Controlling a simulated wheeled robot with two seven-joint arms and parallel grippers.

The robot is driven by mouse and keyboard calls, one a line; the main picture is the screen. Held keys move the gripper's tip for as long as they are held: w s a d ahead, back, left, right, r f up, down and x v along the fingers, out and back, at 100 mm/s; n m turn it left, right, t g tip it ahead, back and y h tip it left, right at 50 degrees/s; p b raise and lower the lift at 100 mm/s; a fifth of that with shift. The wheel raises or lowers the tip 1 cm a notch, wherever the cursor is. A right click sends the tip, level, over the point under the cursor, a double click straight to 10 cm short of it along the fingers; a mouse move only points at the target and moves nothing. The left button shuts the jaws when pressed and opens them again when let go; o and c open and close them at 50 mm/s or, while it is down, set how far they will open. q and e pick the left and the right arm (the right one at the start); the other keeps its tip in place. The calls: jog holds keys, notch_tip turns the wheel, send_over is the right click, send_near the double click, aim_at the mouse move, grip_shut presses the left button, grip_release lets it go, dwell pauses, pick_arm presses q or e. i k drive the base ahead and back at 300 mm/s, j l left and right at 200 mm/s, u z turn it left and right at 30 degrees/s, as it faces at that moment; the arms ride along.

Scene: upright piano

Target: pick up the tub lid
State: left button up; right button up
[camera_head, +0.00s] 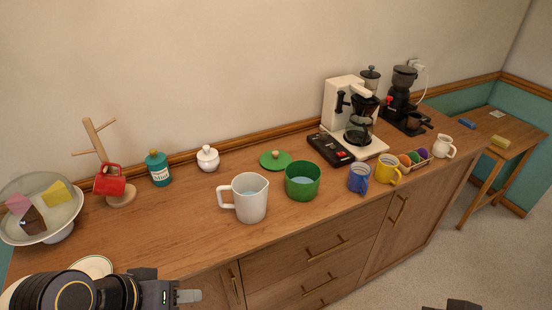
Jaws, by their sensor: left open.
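The tub lid (268,164) is a flat green disc with a small light wooden knob. It lies on the wooden counter, behind and left of the green tub (303,190). The tub is uncovered and bluish inside. My left gripper (190,296) is at the bottom left, low in front of the counter, well apart from the lid. It is open, with nothing seen in it. A dark piece at the bottom right edge (458,305) seems to belong to my right arm; its jaws cannot be made out.
A white pitcher (250,205) stands left of the tub. A white sugar pot (208,158) is left of the lid. A dark box (330,149) and a coffee maker (338,103) are right of it. Blue (359,179) and yellow (387,170) mugs stand near the front edge.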

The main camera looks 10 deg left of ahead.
aim_at(274, 160)
jog(key=i+l, duration=0.3)
jog(key=l, duration=0.15)
jog(key=i+l, duration=0.3)
jog(key=l, duration=0.15)
jog(key=i+l+u, duration=0.1)
jog(key=i+l, duration=0.2)
jog(key=l, duration=0.15)
jog(key=i+l, duration=0.3)
jog(key=l, duration=0.15)
